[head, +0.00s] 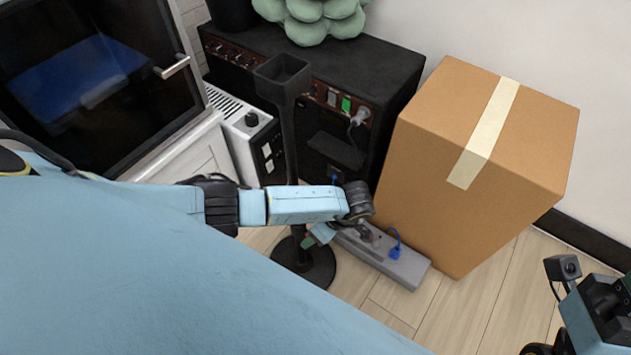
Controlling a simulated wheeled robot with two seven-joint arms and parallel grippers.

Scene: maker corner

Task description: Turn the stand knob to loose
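A black stand (288,145) has a square open tray on top, a thin upright pole and a round base (315,274) on the floor. I cannot make out its knob; my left forearm crosses in front of the lower pole and hides part of it. My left gripper (312,240) is mostly hidden under the arm, low beside the pole above the base. Only small blue and dark green parts show, so its opening and any contact are unclear. My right arm's end (598,310) is at the lower right corner, away from the stand; its fingers are not clearly visible.
A black cabinet (395,68) with switches stands behind the stand. A white box (232,116) with a black dial is to the left. A grey power strip (408,270) with a blue plug lies right of the base. A cardboard box (425,170) stands at right.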

